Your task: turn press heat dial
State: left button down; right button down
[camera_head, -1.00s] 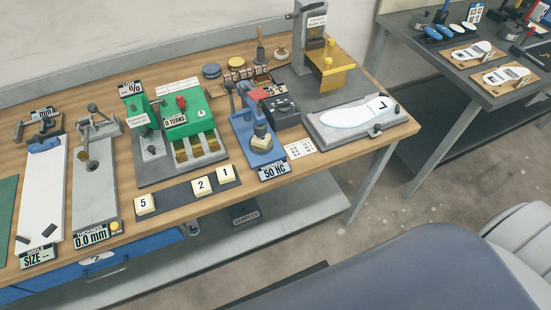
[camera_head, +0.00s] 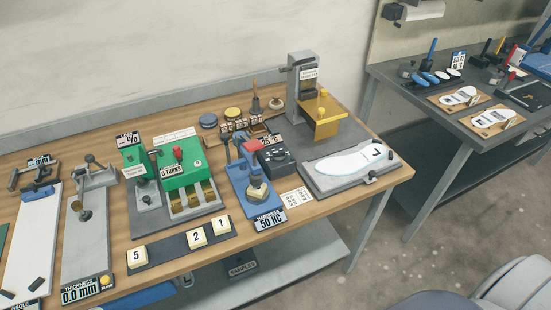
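A black control box (camera_head: 277,165) sits on the wooden workbench, just right of the blue hardness stand (camera_head: 252,190). A small dark round knob, which looks like a dial, shows on the box; its setting is too small to read. A white readout (camera_head: 270,141) at the back of the box seems to say 25 C. Behind and to the right stands a grey press-like post (camera_head: 303,92) with a yellow plate (camera_head: 322,122). A white insole (camera_head: 357,162) lies on a grey plate in front of it. Neither of my grippers is in view.
The wooden bench (camera_head: 325,215) also holds a green machine (camera_head: 180,168), number tiles 5, 2 and 1 on a dark strip (camera_head: 180,243), and a small printed card (camera_head: 296,197). A second dark table (camera_head: 440,112) stands at the right. Grey floor lies between them.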

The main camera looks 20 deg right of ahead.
aim_at(278, 156)
jog(key=i+j+z, duration=0.1)
jog(key=z, duration=0.85)
jog(key=k+j, duration=0.05)
